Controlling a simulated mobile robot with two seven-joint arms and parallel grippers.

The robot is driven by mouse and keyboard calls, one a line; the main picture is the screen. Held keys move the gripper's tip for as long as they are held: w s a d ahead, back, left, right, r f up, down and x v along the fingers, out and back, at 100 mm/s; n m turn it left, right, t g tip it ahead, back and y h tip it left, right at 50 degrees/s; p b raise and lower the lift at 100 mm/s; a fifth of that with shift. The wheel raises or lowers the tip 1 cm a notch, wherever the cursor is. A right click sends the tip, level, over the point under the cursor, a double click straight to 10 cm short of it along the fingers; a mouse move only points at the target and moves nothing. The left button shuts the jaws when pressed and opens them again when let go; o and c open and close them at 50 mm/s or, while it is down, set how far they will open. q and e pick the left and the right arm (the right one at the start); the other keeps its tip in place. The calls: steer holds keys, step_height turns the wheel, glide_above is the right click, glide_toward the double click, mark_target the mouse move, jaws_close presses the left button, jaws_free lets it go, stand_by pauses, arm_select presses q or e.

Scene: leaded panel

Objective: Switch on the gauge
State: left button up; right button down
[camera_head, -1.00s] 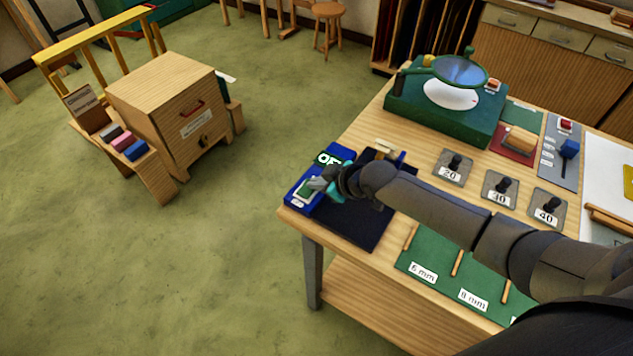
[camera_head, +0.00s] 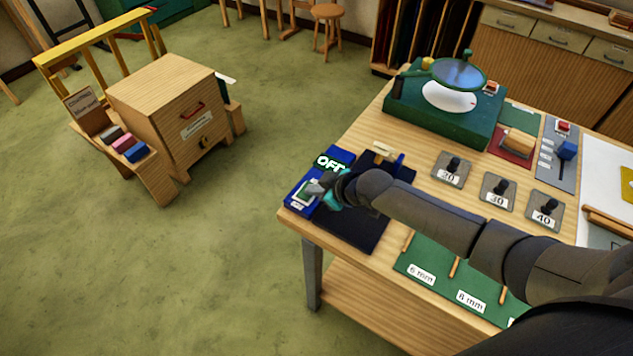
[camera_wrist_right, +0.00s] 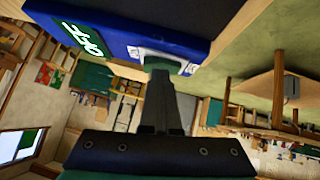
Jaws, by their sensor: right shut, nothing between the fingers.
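The gauge is a blue box (camera_head: 301,207) at the near left corner of the workbench, with a display (camera_head: 330,163) reading "OFF". In the right wrist view the blue gauge (camera_wrist_right: 165,20) fills the top, its "OFF" display (camera_wrist_right: 83,38) at the left. My left gripper is out of view.
A dark mat (camera_head: 352,228) lies beside the gauge. Weights on grey plates, such as the 30 one (camera_head: 452,168), stand to the right. A green machine (camera_head: 440,112) stands behind. A wooden cabinet (camera_head: 160,90) is on the floor at left.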

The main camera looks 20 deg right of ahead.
steer(key=shift+s+a, duration=0.25)
steer(key=shift+r+p, duration=0.2)
steer(key=shift+p, duration=0.2)
steer(key=r+p, duration=0.3)
steer(key=shift+s+a+r+p, duration=0.15)
steer(key=shift+a+r+p, duration=0.15)
steer(key=shift+r, duration=0.1)
steer(key=v, duration=0.9)
steer(key=shift+s+d+r+p, duration=0.2)
steer(key=shift+s+p, duration=0.1)
steer(key=shift+p, duration=0.1)
steer(key=shift+w+d+r+b, duration=0.3)
steer(key=shift+w+d+b, duration=0.2)
steer(key=shift+b, duration=0.35)
